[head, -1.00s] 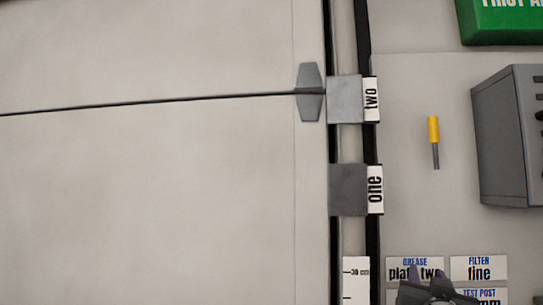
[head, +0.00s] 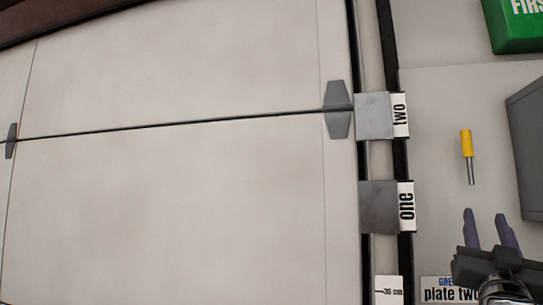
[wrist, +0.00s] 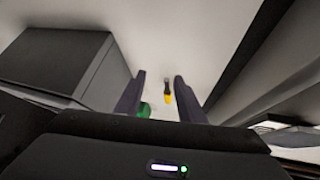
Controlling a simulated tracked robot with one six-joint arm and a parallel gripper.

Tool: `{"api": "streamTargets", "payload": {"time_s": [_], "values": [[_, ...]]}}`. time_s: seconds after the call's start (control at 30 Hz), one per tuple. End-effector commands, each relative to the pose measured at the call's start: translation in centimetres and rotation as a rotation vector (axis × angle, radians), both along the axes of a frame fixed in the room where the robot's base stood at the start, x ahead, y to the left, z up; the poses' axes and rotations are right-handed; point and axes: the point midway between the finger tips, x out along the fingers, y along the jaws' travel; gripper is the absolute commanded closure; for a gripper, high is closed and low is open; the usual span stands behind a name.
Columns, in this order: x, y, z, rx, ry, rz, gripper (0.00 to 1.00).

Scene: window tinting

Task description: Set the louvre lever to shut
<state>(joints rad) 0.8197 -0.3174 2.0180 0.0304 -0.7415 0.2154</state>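A small lever-like piece (head: 467,157) with a yellow grip on top and a thin grey rod below stands out on the pale panel at right in the head view. No label on it is readable, so I cannot confirm that it is the louvre lever. My gripper (head: 486,216) is below it, fingers apart and pointing up towards it, with nothing between them. In the wrist view the yellow piece (wrist: 167,92) shows beyond and between my open fingers (wrist: 159,79), apart from them.
A grey box (head: 528,145) stands right of the yellow piece. A green first-aid box (head: 518,25) is above. Plates "two" (head: 375,116) and "one" (head: 379,207) are at left, beside a dark rail (head: 405,255). Labels (head: 447,290) lie below. The panel around the yellow piece is clear.

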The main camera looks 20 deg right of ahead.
Motion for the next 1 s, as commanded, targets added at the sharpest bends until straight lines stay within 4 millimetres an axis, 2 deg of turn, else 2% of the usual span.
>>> {"api": "streamTargets", "payload": {"time_s": [0.03,0.13,0.3,0.73,1.0], "values": [[-0.6,0.5,1.6,-0.051,-0.001,-0.012,0.64],[-1.5,1.6,4.4,-0.149,0.004,-0.029,0.64],[-2.2,3.1,7.1,-0.254,0.013,-0.042,0.64],[-2.0,3.6,7.6,-0.265,0.009,-0.036,0.64],[-1.5,2.2,9.2,-0.262,0.011,-0.037,0.64]]}}
